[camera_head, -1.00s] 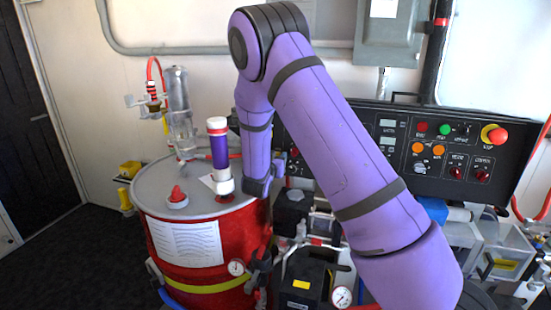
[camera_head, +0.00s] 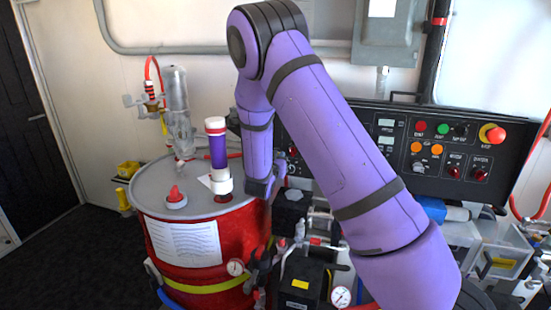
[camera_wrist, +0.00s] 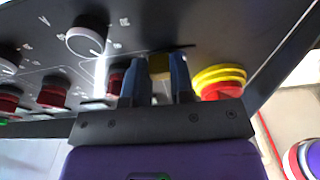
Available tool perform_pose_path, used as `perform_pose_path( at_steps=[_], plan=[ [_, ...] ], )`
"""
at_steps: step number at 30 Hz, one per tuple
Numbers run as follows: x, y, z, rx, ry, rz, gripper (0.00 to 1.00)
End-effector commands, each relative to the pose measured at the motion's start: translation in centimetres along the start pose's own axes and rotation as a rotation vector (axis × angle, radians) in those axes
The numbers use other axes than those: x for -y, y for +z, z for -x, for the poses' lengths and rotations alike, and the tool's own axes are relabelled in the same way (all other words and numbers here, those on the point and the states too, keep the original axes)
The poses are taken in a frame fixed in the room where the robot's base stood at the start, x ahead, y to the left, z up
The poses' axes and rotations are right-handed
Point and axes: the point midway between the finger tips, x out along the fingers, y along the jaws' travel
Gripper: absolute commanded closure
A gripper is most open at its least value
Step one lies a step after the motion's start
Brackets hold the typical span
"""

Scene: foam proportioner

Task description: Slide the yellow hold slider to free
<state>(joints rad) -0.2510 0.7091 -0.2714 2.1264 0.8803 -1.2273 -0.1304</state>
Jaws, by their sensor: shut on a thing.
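The yellow hold slider (camera_wrist: 159,64) shows in the wrist view as a small dull-yellow block on the dark panel. My gripper (camera_wrist: 157,75) has one blue-grey finger on each side of it and is shut on it. A thin dark slot runs from the slider toward the upper right. The slider's lower part is hidden by my fingers and gripper body, and its label cannot be read. In the head view my own arm hides the gripper and the slider.
A red stop button with a yellow base (camera_wrist: 220,82) sits close to the right finger. A white-rimmed knob (camera_wrist: 86,40) and several red knobs lie to the left. In the head view the control panel (camera_head: 400,170) stands behind my arm, and a red drum (camera_head: 175,270) stands at left.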

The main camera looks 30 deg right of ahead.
Motion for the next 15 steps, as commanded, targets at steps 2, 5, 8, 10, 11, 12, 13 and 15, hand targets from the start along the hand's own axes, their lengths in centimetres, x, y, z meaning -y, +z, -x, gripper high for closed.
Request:
perform_pose_path(
  at_steps=[2,5,8,10,11,12,13,15],
  plan=[
    [-0.29,0.07,-0.03,0.001,0.006,0.002,0.64],
    [-0.27,0.07,-0.03,0.001,0.006,0.002,0.51],
    [-0.27,0.07,-0.03,0.001,0.006,0.002,0.51],
    [-0.28,0.06,-0.04,0.001,0.006,0.001,0.51],
    [-0.28,0.06,-0.04,0.001,0.006,0.001,0.51],
    [-0.28,0.06,-0.05,0.001,0.006,0.001,0.51],
    [-0.28,0.06,-0.05,0.001,0.006,0.001,0.51],
    [-0.20,0.06,-0.05,0.000,0.006,0.001,0.51]
  ],
)
